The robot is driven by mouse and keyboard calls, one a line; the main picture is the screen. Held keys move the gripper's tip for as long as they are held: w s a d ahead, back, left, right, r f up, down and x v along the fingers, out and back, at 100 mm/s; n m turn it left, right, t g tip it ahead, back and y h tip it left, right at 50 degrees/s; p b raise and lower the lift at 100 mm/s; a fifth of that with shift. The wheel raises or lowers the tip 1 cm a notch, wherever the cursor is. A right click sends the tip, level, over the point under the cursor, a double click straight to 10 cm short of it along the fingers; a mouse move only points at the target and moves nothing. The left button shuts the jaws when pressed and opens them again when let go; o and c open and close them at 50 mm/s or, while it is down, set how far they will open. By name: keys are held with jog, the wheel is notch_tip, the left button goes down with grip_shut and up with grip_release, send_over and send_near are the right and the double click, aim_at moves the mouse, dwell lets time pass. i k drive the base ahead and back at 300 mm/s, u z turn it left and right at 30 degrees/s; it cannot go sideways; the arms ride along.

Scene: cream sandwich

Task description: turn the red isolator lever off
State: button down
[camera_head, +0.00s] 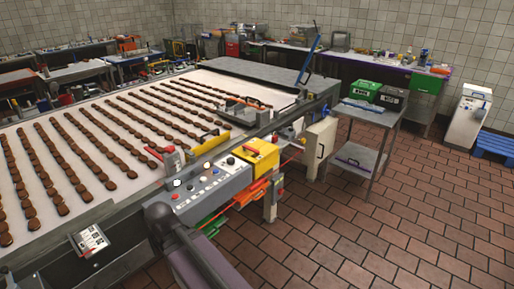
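A yellow box (263,157) stands at the right end of the grey control panel (215,187), beside the conveyor. A small dark red bar (251,149) shows on its top; it may be the isolator lever, but it is too small to tell its setting. The panel carries several small buttons and knobs. My dark arm reaches up from the bottom middle to just below the panel's left end. I cannot make out my gripper or its fingers.
The white conveyor (110,107) carries rows of brown biscuits. Orange and green parts hang below the panel. A metal trolley (372,130) with green and black boxes stands to the right. The tiled floor (400,220) at the right front is clear.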

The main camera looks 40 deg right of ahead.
aim_at(245, 147)
jog(key=z, duration=1.1)
jog(key=k, duration=1.35)
jog(key=z, duration=0.4)
jog(key=i, duration=1.95)
jog(key=u, duration=0.4)
